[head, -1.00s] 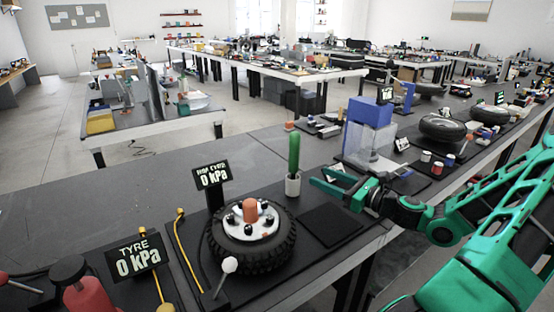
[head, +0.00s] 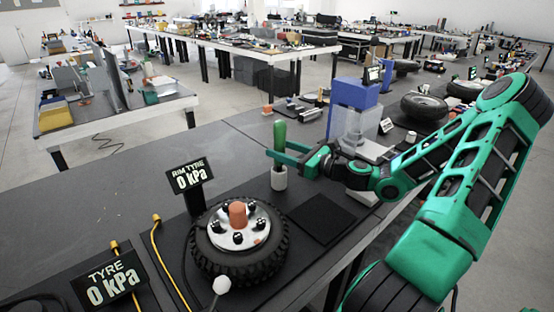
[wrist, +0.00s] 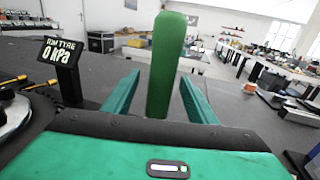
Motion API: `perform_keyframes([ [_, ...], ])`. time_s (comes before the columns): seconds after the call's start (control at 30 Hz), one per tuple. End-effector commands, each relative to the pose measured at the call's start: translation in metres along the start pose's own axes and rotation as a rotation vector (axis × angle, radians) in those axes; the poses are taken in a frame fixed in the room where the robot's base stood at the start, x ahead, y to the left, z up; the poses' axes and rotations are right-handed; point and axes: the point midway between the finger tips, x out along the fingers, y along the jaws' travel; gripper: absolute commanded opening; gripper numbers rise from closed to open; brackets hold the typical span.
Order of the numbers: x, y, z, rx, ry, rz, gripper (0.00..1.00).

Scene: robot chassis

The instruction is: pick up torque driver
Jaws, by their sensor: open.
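The torque driver has a green handle (head: 279,137) and stands upright in a small white cup (head: 279,178) on the bench. My gripper (head: 273,152) is open and level, reaching in from the right at the lower part of the handle. In the wrist view the green handle (wrist: 167,65) rises upright between the two green fingers of my gripper (wrist: 160,92), with gaps showing on both sides. The driver's lower end is hidden in the cup and behind my gripper.
A tyre on a rim (head: 239,240) lies left of the cup, with a "RIM TYRE 0 kPa" sign (head: 189,177) behind it. A black pad (head: 322,220) lies in front of the cup. A blue-topped clear box (head: 353,93) stands behind my arm.

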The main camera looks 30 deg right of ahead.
Motion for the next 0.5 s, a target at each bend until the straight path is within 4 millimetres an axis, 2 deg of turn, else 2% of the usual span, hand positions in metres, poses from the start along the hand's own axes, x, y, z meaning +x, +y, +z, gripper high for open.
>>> perform_keyframes([
  [0.13, 0.009, -0.001, -0.001, -0.001, -0.001, 0.001, 0.52],
  [0.4, 0.046, -0.002, -0.002, -0.002, -0.001, 0.002, 0.52],
  [0.5, 0.052, -0.002, -0.002, -0.001, -0.001, 0.001, 0.52],
])
